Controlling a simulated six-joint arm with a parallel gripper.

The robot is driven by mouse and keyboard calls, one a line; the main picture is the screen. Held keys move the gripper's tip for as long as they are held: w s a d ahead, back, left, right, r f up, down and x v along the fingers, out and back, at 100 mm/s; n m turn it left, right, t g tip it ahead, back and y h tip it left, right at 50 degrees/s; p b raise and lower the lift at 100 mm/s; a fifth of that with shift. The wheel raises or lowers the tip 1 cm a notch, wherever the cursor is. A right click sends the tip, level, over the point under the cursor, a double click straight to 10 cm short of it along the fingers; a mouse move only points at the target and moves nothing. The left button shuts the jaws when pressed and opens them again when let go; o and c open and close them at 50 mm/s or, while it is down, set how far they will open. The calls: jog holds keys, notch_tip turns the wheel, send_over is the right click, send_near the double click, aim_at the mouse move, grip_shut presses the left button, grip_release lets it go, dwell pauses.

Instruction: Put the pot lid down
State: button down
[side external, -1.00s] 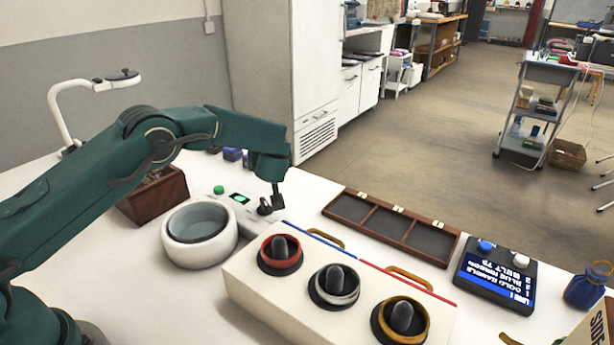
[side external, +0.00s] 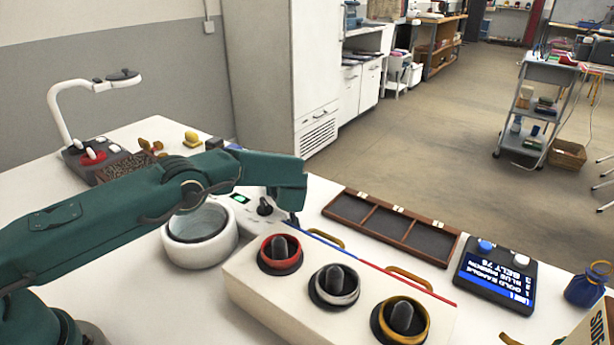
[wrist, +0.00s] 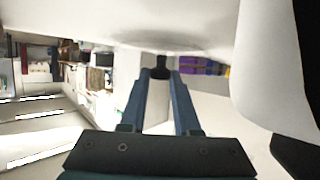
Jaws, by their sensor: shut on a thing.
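The white round pot (side external: 173,246) stands open on the table, left of my gripper, with a grey interior. My gripper (side external: 292,221) points down beside the right end of the control panel, just behind the white box. In the wrist view my gripper (wrist: 160,74) is shut, and a small dark knob shows between its fingertips. I take this to be the pot lid (wrist: 161,67). A pale surface with a soft shadow lies just past it; I cannot tell whether that is lid or table. In the side view the lid does not show clearly.
The white box (side external: 245,290) with red, silver and gold rings stands in front of my gripper. A black control knob (side external: 265,207) stands close to its left. A brown divided tray (side external: 452,248) and a display (side external: 497,275) lie to the right. White table shows between the tray and box.

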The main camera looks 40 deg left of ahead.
jog(key=shift+f, duration=0.2)
jog(key=c, duration=0.6)
grip_release()
jog(key=shift+c, duration=0.2)
jog(key=shift+r, duration=0.1)
